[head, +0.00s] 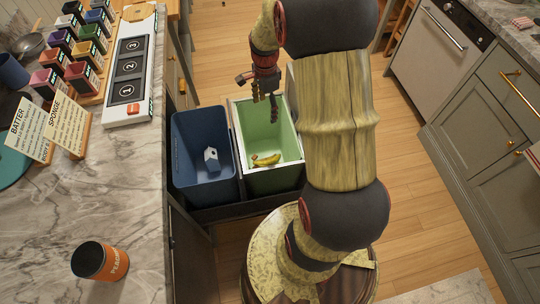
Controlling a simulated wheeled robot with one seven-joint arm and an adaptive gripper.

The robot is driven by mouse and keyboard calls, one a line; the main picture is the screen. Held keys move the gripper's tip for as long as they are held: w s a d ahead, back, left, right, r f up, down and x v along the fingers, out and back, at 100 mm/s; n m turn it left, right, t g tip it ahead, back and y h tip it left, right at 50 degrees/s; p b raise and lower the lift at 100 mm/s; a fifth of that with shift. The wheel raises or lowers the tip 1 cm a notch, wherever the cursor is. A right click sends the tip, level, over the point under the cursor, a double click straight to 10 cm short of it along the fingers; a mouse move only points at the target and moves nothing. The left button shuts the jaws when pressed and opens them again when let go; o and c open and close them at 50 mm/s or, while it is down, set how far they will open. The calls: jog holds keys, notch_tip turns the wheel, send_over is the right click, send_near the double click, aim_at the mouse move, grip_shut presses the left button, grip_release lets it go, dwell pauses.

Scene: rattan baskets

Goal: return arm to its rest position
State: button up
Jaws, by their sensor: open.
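My gripper (265,96) hangs open above the back part of a green bin, with its dark fingers pointing down and apart. I see nothing between the fingers. My arm rises from the lower middle and bends over toward the bins. The green bin (287,182) holds a yellow banana-like item (266,159) on its floor. The blue bin (187,127) beside it holds a small white and blue-grey carton-like item (211,158). Both bins sit in a dark pulled-out frame (232,212).
A marble counter (120,200) runs along the left, with an orange can (100,261), cards (48,130), several coloured boxes (68,62) and a numbered panel (130,68). Grey cabinets (490,150) and a dishwasher (436,56) stand at right. Wood floor (425,200) lies clear between.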

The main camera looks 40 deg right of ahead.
dwell(0.5)
jog(key=s+a+r+n+t, duration=0.2)
jog(key=s+a+r+n, duration=0.5)
jog(key=a+r+n, duration=0.3)
jog(key=s+a+r+n+t, duration=0.3)
jog(key=s+a+r+n, duration=0.5)
jog(key=a+r+n, duration=0.3)
jog(key=a+r+p, duration=0.1)
jog(key=a+r, duration=0.1)
jog(key=a, duration=0.2)
jog(key=shift+t, duration=0.3)
jog(key=shift+r, duration=0.1)
